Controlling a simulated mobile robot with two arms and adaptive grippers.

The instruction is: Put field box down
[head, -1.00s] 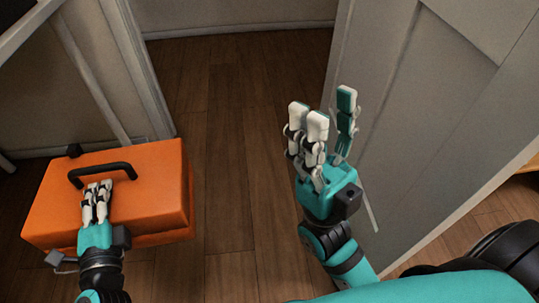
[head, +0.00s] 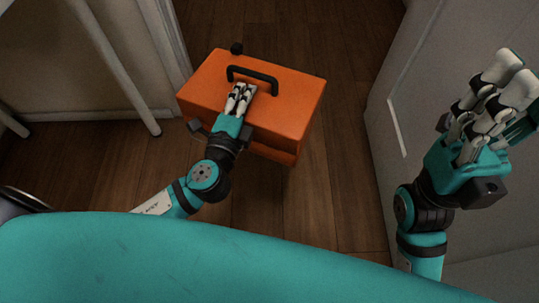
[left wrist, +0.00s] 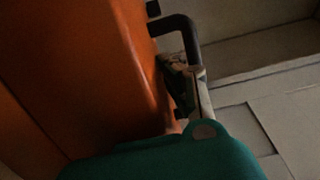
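The orange field box (head: 292,108) is in the upper middle of the head view, its black handle (head: 262,78) on top. My left gripper (head: 241,92) reaches over the box with its fingers together at the handle, and appears shut on it. In the left wrist view the orange side (left wrist: 80,70) fills the left, with the dark handle (left wrist: 185,24) beside my fingers (left wrist: 192,85). The fingers partly hide the handle. I cannot tell whether the box's underside touches the floor. My right gripper (head: 508,95) is at the right, open and empty.
A grey door panel (head: 390,190) stands at the right, near my right gripper. A door frame (head: 165,40) and a pale leg (head: 125,80) are at the left, close to the box. Bare wooden floor (head: 330,200) lies between, in front of and behind the box.

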